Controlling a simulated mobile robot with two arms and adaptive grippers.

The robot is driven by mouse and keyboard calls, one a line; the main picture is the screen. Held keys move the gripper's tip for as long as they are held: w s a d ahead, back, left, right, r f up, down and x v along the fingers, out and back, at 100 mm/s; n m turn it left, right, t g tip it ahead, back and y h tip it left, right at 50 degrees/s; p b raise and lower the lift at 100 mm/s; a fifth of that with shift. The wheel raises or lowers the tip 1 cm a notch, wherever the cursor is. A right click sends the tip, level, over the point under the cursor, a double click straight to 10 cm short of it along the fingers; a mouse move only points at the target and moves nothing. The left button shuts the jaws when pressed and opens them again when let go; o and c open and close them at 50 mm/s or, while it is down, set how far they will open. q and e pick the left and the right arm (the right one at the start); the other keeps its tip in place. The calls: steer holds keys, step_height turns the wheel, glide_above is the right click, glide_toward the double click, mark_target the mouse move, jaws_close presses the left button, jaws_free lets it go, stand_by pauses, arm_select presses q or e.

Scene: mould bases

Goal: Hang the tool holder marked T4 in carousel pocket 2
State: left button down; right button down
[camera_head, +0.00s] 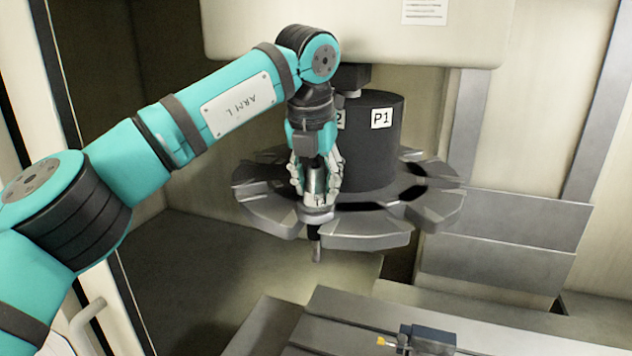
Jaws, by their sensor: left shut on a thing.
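My left gripper (316,186) is shut around a metal tool holder (317,211) at the front-left rim of the carousel. The holder is upright, with its flange level with the carousel plate and its shank hanging below. It sits in or right at a pocket gap; I cannot tell whether it is fully seated. No T4 mark can be read on it. The carousel (370,237) is a dark grey disc with slotted pockets around a black hub (375,150). The hub bears a P1 label (381,118) and a partly hidden label ending in 2 (340,119), just behind my wrist. My right gripper is out of view.
A beige machine housing (380,30) hangs above the carousel. Below is a grey slotted table (330,310) with a dark block (428,340) and a small yellow-tipped piece. Grey panels (510,240) stand at the right. A door frame edge is at the left.

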arm_select(q)
steer(key=c, duration=0.7)
jaws_free()
steer(key=shift+s, duration=0.15)
steer(key=shift+f, duration=0.15)
steer(key=shift+r, duration=0.55)
steer(key=v, duration=1.1)
steer(key=shift+s, duration=0.2)
